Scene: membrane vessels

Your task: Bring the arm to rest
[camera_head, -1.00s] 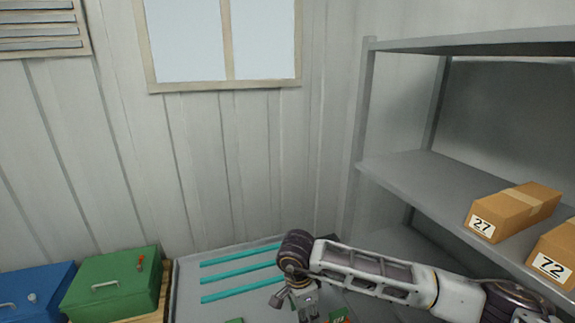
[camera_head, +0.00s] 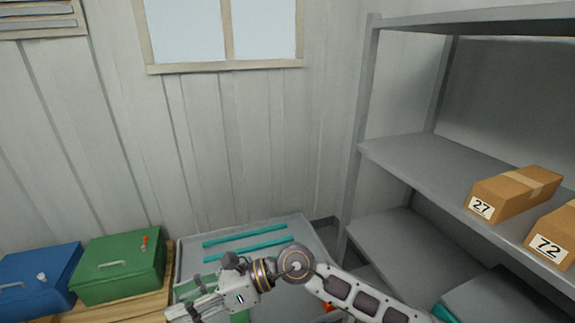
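My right arm comes in from the lower right, low over the grey table (camera_head: 290,227). Its gripper (camera_head: 178,306) points to the lower left, at the bottom of the view. The fingers are small and partly cut off, so I cannot tell whether they are open or shut. Two teal strips (camera_head: 245,243) lie on the table behind the wrist. A green item (camera_head: 240,317) lies partly hidden under the gripper. My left gripper is not in view.
A green box (camera_head: 120,268) and a blue box (camera_head: 38,278) stand on a wooden surface (camera_head: 125,308) at the left. A grey shelf (camera_head: 420,165) at the right holds cartons marked 27 (camera_head: 512,196) and 72 (camera_head: 555,240). A window (camera_head: 185,35) is in the back wall.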

